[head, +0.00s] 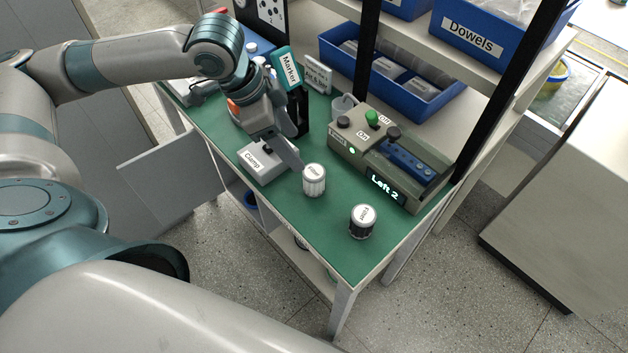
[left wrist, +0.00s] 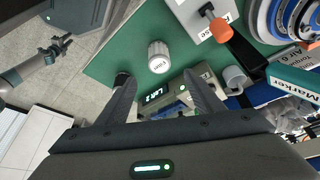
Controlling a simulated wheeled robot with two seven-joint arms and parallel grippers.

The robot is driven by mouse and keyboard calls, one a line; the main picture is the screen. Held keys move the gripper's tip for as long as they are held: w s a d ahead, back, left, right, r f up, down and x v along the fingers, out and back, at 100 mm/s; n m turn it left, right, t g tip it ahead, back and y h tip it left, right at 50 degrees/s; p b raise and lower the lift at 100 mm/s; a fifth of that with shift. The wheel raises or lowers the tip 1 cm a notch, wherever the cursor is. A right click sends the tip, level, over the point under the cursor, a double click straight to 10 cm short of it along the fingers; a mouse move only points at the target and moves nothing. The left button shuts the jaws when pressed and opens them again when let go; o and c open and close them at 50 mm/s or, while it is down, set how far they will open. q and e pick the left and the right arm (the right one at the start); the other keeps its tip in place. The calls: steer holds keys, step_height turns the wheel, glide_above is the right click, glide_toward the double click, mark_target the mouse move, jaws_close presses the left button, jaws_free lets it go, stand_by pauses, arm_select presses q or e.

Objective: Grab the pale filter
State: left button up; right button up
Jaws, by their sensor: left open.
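The pale filter (head: 314,182), a whitish ribbed canister with a labelled light cap, stands upright on the green bench top. It also shows in the left wrist view (left wrist: 158,60), beyond the fingertips and roughly midway between them. My left gripper (head: 297,148) is open and empty, tilted down behind and to the left of the pale filter in the head view. One finger looks close to the filter's cap there; I cannot tell whether it touches. The fingers spread wide in the left wrist view (left wrist: 160,78).
A dark filter (head: 362,223) stands near the bench's front corner. A white clamp box (head: 262,162) is under my left gripper. A control box (head: 385,165) with a "Left 2" display lies right of the filter. A teal Marker box (head: 287,68) and a blue bin (head: 425,108) stand behind.

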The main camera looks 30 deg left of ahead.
mark_target(312, 172)
arm_select(q)
steer(key=p+x, duration=0.1)
steer(key=x, duration=0.7)
steer(key=shift+d+f+p, duration=0.2)
steer(key=shift+f+p, duration=0.15)
steer(key=shift+f, duration=0.05)
steer(key=p+x, duration=0.1)
steer(key=x, duration=0.2)
steer(key=shift+f, duration=0.1)
steer(key=shift+w+d+f, duration=0.15)
steer(key=shift+f, duration=0.4)
